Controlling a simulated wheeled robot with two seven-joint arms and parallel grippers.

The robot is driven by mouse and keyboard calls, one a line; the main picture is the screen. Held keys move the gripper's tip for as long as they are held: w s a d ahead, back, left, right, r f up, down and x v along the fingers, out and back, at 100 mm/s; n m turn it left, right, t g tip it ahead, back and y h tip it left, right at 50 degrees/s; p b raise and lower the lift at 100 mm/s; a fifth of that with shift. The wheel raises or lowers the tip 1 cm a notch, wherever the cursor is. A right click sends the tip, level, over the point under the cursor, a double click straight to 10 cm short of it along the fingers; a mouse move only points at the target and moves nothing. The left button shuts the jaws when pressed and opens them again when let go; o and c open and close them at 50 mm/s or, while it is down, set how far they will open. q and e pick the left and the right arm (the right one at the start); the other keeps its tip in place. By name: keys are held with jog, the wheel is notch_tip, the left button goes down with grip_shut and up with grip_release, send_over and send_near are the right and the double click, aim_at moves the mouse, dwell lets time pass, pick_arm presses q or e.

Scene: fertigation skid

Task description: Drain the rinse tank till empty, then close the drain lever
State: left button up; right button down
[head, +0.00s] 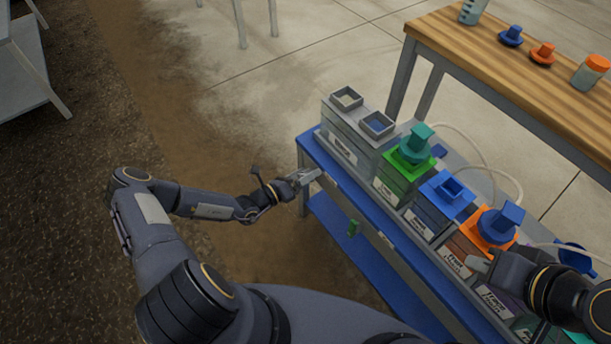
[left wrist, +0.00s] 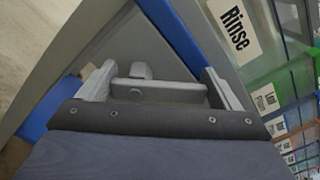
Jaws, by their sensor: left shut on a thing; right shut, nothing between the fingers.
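The grey rinse tank (head: 348,125), labelled "Rinse", stands at the left end of the blue skid. Its label (left wrist: 235,28) shows at the upper right in the left wrist view. My left gripper (head: 308,178) is at the skid's front-left corner, below the tank. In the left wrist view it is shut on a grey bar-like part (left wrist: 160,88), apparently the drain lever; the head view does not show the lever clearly. I cannot tell the lever's position or the water level. My right gripper (head: 480,263) is shut and empty in front of the orange-topped tank.
Green-topped (head: 409,160), blue-topped (head: 437,205) and orange-topped (head: 485,230) tanks follow along the skid (head: 385,255). A wooden bench (head: 500,70) with caps and bottles stands behind.

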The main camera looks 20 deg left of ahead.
pick_arm(q)
jog(key=n, duration=0.3)
jog(key=a+n+b, duration=0.1)
jog(key=n, duration=0.1)
jog(key=shift+w, duration=0.35)
jog(key=shift+w+a+n, duration=0.1)
jog(key=shift+a+n, duration=0.05)
jog(key=shift+n, duration=0.75)
jog(key=shift+w+a+n, duration=0.1)
jog(key=shift+n, duration=0.8)
jog(key=shift+b, duration=0.3)
jog(key=o, duration=1.2)
jog(key=shift+o, duration=0.2)
jog(key=p+v, duration=0.1)
jog(key=v, duration=0.6)
jog(key=shift+s+a, duration=0.3)
